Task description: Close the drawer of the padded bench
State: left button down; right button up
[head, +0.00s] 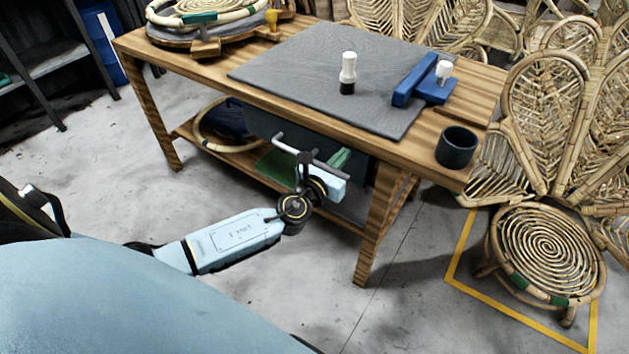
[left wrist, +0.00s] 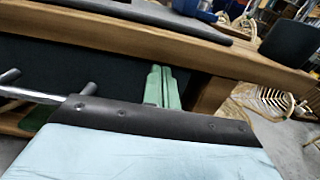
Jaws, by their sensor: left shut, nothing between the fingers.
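The padded bench (head: 430,150) is a wooden table with a grey pad (head: 300,60) on top. Its dark drawer (head: 262,122) hangs under the top, and its front also shows in the left wrist view (left wrist: 50,60). I see no open inside of the drawer; how far out it stands I cannot tell. A metal bar handle (head: 291,144) runs along the front, also in the left wrist view (left wrist: 30,94). My left gripper (head: 340,157) has green fingers shut together and empty, near the drawer front, right of the handle posts in the left wrist view (left wrist: 159,76). Contact is unclear. My right gripper is not in view.
A white-and-black bottle (head: 348,72), a blue tool (head: 415,82) and a dark cup (head: 456,147) stand on the bench. A lower shelf holds a rattan ring (head: 203,138) and a green item (head: 275,167). A rattan chair (head: 545,250) stands right. The floor in front is clear.

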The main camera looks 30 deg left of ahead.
pick_arm(q)
jog(key=s+p, duration=0.1)
jog(key=s, duration=1.1)
jog(key=shift+s, duration=0.4)
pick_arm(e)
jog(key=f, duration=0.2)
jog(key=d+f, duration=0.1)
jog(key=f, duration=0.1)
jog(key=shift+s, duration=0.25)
pick_arm(q)
jog(key=shift+a, duration=0.15)
